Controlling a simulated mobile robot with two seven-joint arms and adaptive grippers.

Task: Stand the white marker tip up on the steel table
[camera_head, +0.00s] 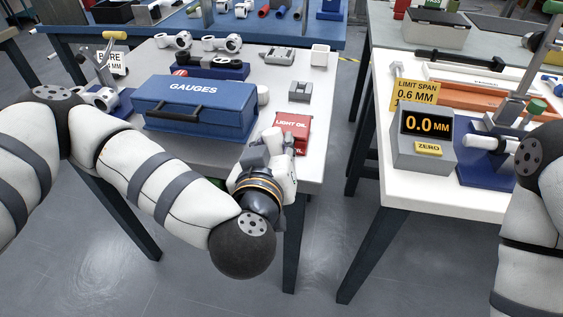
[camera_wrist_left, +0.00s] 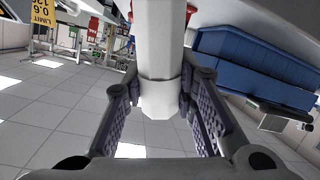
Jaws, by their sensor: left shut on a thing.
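The white marker (camera_wrist_left: 160,45) is a thick white cylinder with a ring seam near its lower, faceted end in the left wrist view. My left gripper (camera_wrist_left: 160,108) is shut on it, with a purple-grey ridged pad on each side. In the head view my left gripper (camera_head: 276,150) is at the front right of the pale-topped left table (camera_head: 190,150), close to the red oil can. The marker is mostly hidden there by the gripper, so I cannot tell whether it touches the table. My right arm is at the right edge; its gripper is not in view.
A blue GAUGES case (camera_head: 195,107) and a red LIGHT OIL can (camera_head: 293,127) stand near the gripper. A gap separates this table from the right one, which holds a 0.0 MM display (camera_head: 424,124).

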